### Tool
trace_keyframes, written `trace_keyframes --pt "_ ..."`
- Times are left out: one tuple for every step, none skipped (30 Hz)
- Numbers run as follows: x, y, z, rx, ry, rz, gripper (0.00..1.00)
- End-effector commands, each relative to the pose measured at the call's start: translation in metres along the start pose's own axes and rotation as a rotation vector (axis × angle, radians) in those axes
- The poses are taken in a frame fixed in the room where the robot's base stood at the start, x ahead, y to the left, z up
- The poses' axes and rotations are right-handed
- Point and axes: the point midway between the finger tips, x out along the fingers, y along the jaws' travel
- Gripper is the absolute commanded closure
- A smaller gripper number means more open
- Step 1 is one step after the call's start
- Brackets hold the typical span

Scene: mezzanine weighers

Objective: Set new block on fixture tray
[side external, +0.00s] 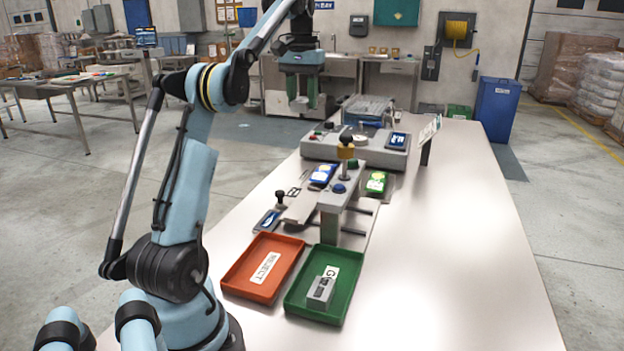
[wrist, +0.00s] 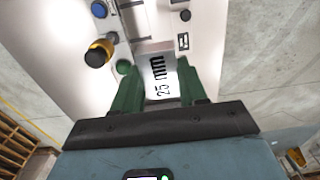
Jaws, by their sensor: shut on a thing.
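My gripper (side external: 300,104) is raised over the far left side of the bench, well above its surface. Its green fingers are shut on a pale grey block (side external: 299,103). In the wrist view the block (wrist: 162,76) sits between the fingers and is marked "25 mm". A grey fixture (side external: 329,203) with a yellow-and-black knob stands mid-bench, and a flat grey plate (side external: 299,209) lies at its left. I cannot tell which part is the fixture tray. Another grey block (side external: 321,288) lies in the green tray (side external: 296,299), whose label starts with "G".
A red tray (side external: 234,277) labelled "REJECT" is beside the green one. A grey weigher (side external: 322,147) stands behind the fixture. A small sign (side external: 429,133) stands at the right. A black-knobbed part (side external: 280,198) is left of the fixture. The bench's right side is clear.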

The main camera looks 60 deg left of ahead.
Motion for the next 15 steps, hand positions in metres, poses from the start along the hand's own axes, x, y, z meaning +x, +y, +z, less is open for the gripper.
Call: trace_keyframes --pt "0.003 0.000 0.001 0.000 0.000 0.000 0.94" --pt "0.005 0.000 0.002 0.000 0.000 0.000 0.94" --pt "0.008 0.000 0.003 0.000 0.000 0.000 0.94" --pt "0.013 0.000 0.003 0.000 -0.001 0.000 0.94" --pt "0.020 0.000 0.002 0.000 -0.001 0.000 0.94" --pt "0.029 0.000 0.002 0.000 0.000 0.000 0.94" --pt "0.035 0.000 0.003 0.000 0.000 0.000 0.94" --pt "0.041 0.000 0.003 0.000 0.000 0.000 0.94" --pt "0.052 0.000 0.002 0.000 0.000 0.000 0.94" --pt "0.060 0.000 0.002 0.000 0.000 0.000 0.94" --pt "0.067 0.000 0.003 0.000 0.000 0.000 0.94" --pt "0.078 0.000 0.003 0.000 0.000 0.000 0.94" --pt "0.086 0.000 0.002 0.000 0.000 0.000 0.94" --pt "0.094 0.000 0.003 0.000 0.000 0.000 0.94" --pt "0.104 0.000 0.003 0.000 0.000 0.000 0.94"
